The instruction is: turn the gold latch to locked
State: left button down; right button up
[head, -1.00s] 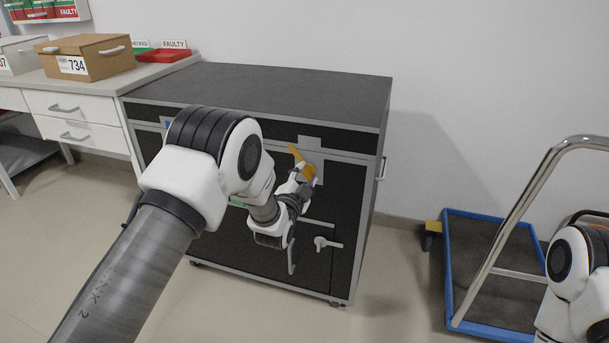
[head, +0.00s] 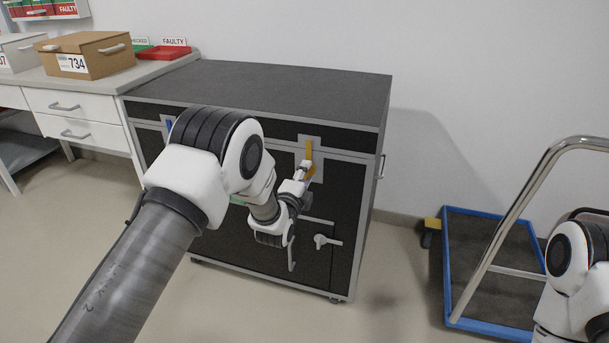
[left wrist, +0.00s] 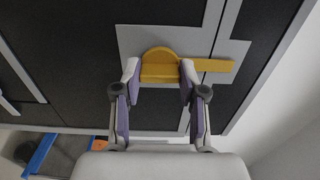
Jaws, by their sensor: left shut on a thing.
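The gold latch (head: 309,150) is on the front of the black case (head: 255,90), near its right end. Its bar points straight up across the seam onto the lid's grey plate. In the left wrist view the latch's round hub (left wrist: 160,56) sits between my fingers, and its bar (left wrist: 215,65) reaches right across the seam. My left gripper (head: 305,168) is shut on the latch, and its fingertips show at both sides of the hub in the left wrist view (left wrist: 160,72). My right gripper is outside both views; only part of that arm shows.
A blue latch (head: 170,123) is partly hidden behind my left arm. A white handle (head: 326,242) sits on the case's lower front. A blue-edged trolley (head: 490,235) stands to the right. A counter with a brown box (head: 88,58) is at left. Floor between case and trolley is clear.

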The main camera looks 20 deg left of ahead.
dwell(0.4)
pick_arm(q)
jog(key=c, duration=0.6)
grip_release()
jog(key=shift+c, duration=0.2)
jog(key=s, duration=1.2)
jog(key=shift+a, duration=0.2)
